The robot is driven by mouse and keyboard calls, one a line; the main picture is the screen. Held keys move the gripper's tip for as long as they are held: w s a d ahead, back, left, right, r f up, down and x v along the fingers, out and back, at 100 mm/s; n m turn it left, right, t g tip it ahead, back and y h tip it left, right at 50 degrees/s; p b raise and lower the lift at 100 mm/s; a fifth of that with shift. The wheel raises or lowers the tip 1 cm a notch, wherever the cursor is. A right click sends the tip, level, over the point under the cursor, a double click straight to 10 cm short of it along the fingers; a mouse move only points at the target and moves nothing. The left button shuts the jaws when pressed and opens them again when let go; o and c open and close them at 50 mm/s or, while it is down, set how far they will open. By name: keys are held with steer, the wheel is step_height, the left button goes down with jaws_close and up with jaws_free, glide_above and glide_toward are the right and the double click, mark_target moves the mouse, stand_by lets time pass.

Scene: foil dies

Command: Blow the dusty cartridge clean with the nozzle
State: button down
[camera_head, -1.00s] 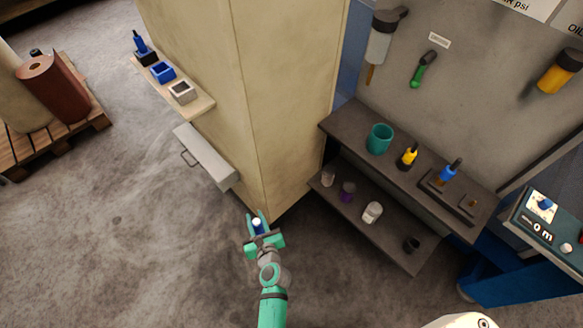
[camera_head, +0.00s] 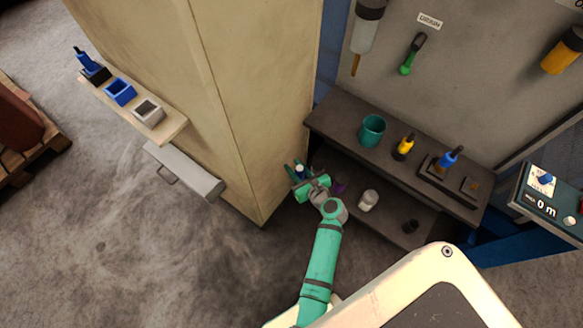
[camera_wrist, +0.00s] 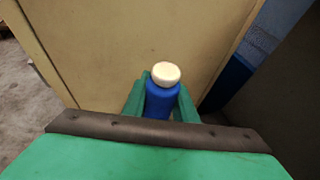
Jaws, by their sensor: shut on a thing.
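My gripper (camera_head: 300,172) is shut on a blue cylinder with a pale, rounded top, which I take to be the cartridge (camera_wrist: 162,97). In the wrist view it stands between the two green fingers, pale end pointing away from me; its lower part is hidden. In the head view my gripper is beside the tan cabinet's corner, in front of the lower shelf's left end. A green-handled tool with a dark head (camera_head: 412,54) hangs on the grey panel, and a grey cylinder with a thin brass tip (camera_head: 366,30) hangs left of it. I cannot tell which is the nozzle.
The tan cabinet (camera_head: 225,70) carries a ledge (camera_head: 174,131) with small holders and a grey drawer (camera_head: 185,170). The dark shelf unit (camera_head: 335,120) holds a teal cup (camera_head: 372,130), a yellow bottle (camera_head: 403,147) and a blue one (camera_head: 448,158).

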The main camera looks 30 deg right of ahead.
steer(key=w+d, duration=0.4)
steer(key=d, duration=0.6)
steer(key=shift+w+d, duration=0.15)
steer(key=shift+d, duration=0.1)
stand_by(0.3)
stand_by(1.4)
steer(key=s+a, duration=0.4)
steer(key=a, duration=0.7)
steer(key=shift+s, duration=0.25)
steer(key=shift+s+a, duration=0.1)
steer(key=shift+a, duration=0.05)
stand_by(0.6)
